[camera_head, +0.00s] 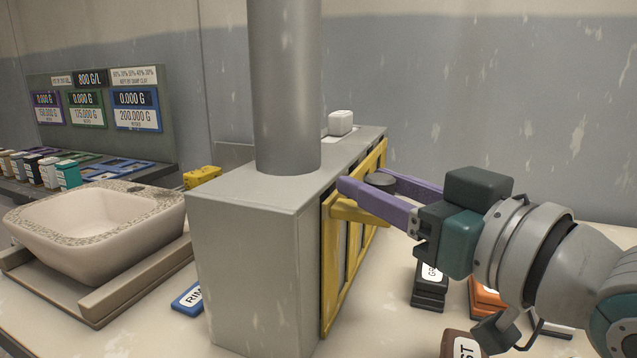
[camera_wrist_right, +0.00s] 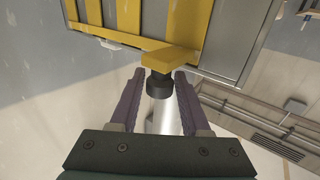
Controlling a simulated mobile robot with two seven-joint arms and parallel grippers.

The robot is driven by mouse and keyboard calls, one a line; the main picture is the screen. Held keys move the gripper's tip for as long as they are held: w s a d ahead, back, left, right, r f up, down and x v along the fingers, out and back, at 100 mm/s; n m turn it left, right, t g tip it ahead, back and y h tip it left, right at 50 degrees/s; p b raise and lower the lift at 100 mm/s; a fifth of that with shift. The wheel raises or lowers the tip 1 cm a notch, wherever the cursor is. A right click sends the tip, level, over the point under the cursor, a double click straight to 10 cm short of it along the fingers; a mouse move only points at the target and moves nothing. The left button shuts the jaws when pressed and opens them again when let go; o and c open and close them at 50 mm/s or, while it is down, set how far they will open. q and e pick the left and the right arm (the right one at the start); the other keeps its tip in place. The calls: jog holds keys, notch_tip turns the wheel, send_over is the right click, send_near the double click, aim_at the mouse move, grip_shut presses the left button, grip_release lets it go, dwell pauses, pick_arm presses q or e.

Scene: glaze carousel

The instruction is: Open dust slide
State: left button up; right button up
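The dust slide looks to be the yellow barred frame (camera_head: 333,275) on the right-hand face of a grey metal box (camera_head: 255,270). A yellow bracket with a dark round knob (camera_head: 380,181) sticks out from it. In the right wrist view the bracket (camera_wrist_right: 168,56) and knob (camera_wrist_right: 159,86) are near the middle. My right gripper (camera_head: 365,177) is open, with its purple fingers on either side of the knob. In the right wrist view the gripper (camera_wrist_right: 160,75) shows gaps between both fingers and the knob. My left gripper is not in view.
A grey pipe (camera_head: 285,90) rises from the box. A pale basin (camera_head: 95,235) stands to the left. Labelled dark blocks (camera_head: 430,288), orange blocks (camera_head: 487,298) and a brown block (camera_head: 460,344) lie under my right arm. A blue block (camera_head: 188,299) lies left of the box.

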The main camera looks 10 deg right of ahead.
grip_shut()
dwell(1.0)
